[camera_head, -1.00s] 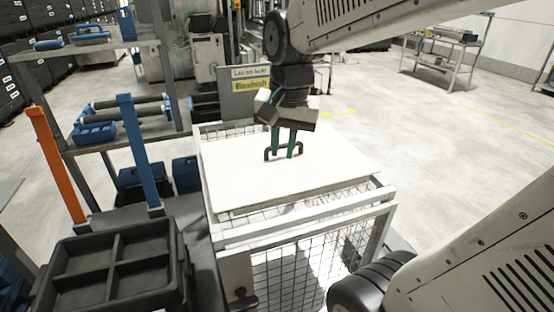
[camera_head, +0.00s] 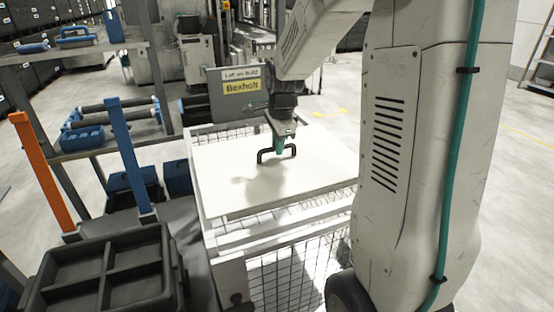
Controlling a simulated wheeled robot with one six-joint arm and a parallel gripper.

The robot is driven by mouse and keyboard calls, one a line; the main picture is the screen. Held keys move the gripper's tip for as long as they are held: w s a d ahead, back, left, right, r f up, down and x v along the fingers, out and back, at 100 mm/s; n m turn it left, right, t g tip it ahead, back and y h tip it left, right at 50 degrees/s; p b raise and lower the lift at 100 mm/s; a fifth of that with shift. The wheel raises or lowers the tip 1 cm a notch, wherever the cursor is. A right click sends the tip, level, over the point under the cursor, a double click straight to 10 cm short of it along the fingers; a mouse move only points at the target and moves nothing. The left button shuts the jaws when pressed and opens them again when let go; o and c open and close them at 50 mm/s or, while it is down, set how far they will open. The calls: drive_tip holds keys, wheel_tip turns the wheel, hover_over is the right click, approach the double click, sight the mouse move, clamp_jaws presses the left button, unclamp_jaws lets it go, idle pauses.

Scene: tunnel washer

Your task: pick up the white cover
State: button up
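The white cover (camera_head: 225,170) is a flat panel lying on top of a wire-mesh cage (camera_head: 280,275). A black bar handle (camera_head: 262,155) stands up from the middle of the cover. My gripper (camera_head: 280,147) points down at the handle, its green fingers overlapping the handle's bar in this view. The fingers line up behind one another, so the gap between them is hidden. I cannot tell whether they touch or grip the handle. My arm hides the cover's right end.
A black divided tray (camera_head: 105,275) stands at the front left. A blue post (camera_head: 127,155) and an orange post (camera_head: 42,172) rise behind it. Shelves with blue parts (camera_head: 82,138) stand left of the cage. A grey sign panel (camera_head: 240,92) is behind the cover. Open floor lies to the right.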

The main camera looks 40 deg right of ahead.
wheel_tip(320, 180, down, 2)
drive_tip(key=shift+w+a, duration=0.1)
drive_tip(key=shift+w, duration=0.05)
drive_tip(key=shift+c, duration=0.4)
clamp_jaws()
drive_tip(key=shift+r, duration=0.1)
